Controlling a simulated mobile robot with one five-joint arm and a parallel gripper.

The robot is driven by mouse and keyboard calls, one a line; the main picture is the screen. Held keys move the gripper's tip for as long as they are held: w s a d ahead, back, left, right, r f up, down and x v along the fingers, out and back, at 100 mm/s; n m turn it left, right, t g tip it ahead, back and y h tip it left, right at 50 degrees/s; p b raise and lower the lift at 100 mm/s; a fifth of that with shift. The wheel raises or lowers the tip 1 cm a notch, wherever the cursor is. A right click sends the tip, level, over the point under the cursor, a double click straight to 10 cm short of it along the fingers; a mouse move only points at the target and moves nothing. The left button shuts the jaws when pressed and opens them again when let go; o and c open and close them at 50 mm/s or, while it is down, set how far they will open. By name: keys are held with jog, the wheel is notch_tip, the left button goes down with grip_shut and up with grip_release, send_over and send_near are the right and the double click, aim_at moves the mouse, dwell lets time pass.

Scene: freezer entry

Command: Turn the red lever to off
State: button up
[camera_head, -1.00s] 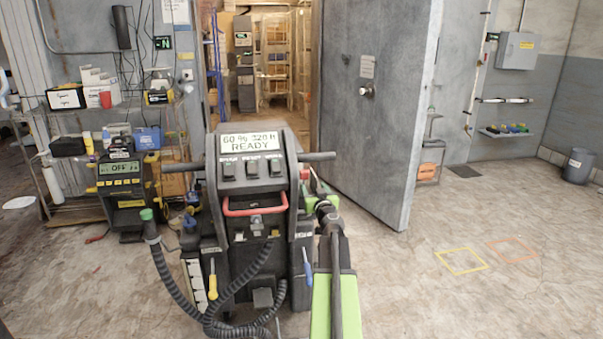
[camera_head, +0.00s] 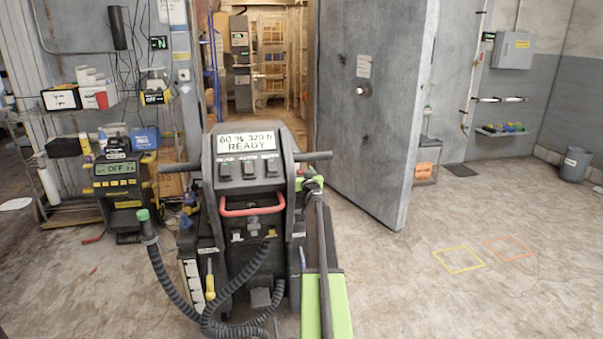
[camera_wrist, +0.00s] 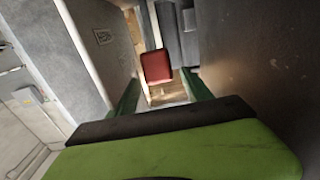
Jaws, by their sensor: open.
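A red block-like piece (camera_wrist: 157,66), which looks like the red lever's grip, shows in the wrist view between and beyond the green fingers. My gripper (camera_wrist: 160,86) is open, with a finger on each side of the red piece in the picture; I cannot tell whether either touches it. In the head view my gripper (camera_head: 312,183) is at the right side of the black console (camera_head: 225,158), just below its right handlebar. The lever is hidden there behind my gripper and arm. The console's screen (camera_head: 246,142) reads READY.
A red U-shaped handle (camera_head: 252,211) is on the console's front. Ribbed black hoses (camera_head: 165,275) hang low on its left. A thick grey door (camera_head: 370,110) stands open behind. A cluttered shelf (camera_head: 75,218) is at left.

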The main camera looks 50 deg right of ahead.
grip_shut()
dwell(1.3)
